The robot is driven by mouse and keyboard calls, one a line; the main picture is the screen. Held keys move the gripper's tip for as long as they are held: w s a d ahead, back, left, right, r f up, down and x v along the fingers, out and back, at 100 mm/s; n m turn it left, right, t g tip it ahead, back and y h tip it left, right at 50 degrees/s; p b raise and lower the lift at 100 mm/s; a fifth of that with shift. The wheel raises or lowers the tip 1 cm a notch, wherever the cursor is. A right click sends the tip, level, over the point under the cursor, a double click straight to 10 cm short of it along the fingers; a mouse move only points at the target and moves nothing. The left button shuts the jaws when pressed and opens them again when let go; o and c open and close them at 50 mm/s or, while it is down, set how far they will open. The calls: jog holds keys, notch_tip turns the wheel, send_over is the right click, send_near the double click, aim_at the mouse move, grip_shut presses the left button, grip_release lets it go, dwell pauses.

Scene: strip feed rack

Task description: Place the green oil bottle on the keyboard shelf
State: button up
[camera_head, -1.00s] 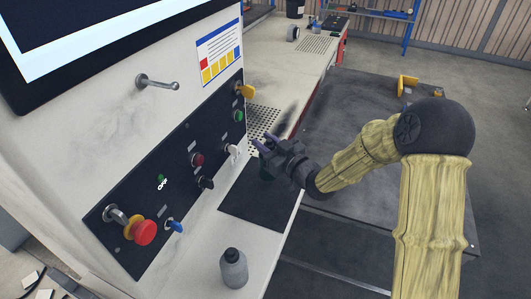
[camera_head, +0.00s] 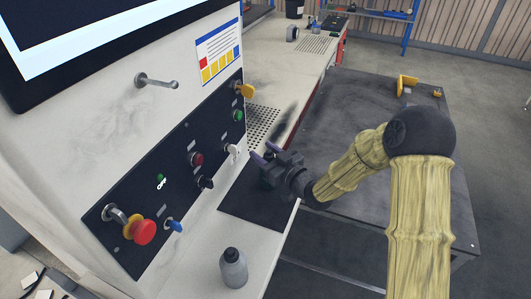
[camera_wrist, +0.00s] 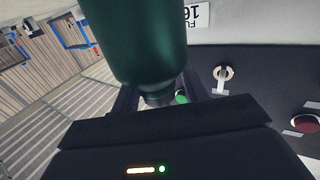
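The green oil bottle fills the top middle of the wrist view (camera_wrist: 145,40). Its narrow neck points down in that picture, toward my gripper, and sits between the two fingers. In the head view my gripper (camera_head: 265,153) is over the dark mat of the keyboard shelf (camera_head: 255,208), close to the control panel. A sliver of background with a green button shows between neck and right finger. I cannot tell whether the fingers press on the neck.
A grey bottle (camera_head: 233,268) stands on the near end of the shelf. The control panel (camera_head: 185,165) with protruding knobs and a red stop button (camera_head: 145,232) is at left. A metal peg (camera_head: 157,82) sticks out above. A dark table (camera_head: 375,120) lies at right.

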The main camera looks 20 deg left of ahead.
jog(key=shift+o, duration=0.3)
jog(key=shift+r, duration=0.25)
jog(key=b+v, duration=0.1)
jog(key=v, duration=1.1)
jog(key=shift+b, duration=0.35)
jog(key=shift+w+d+f, duration=0.1)
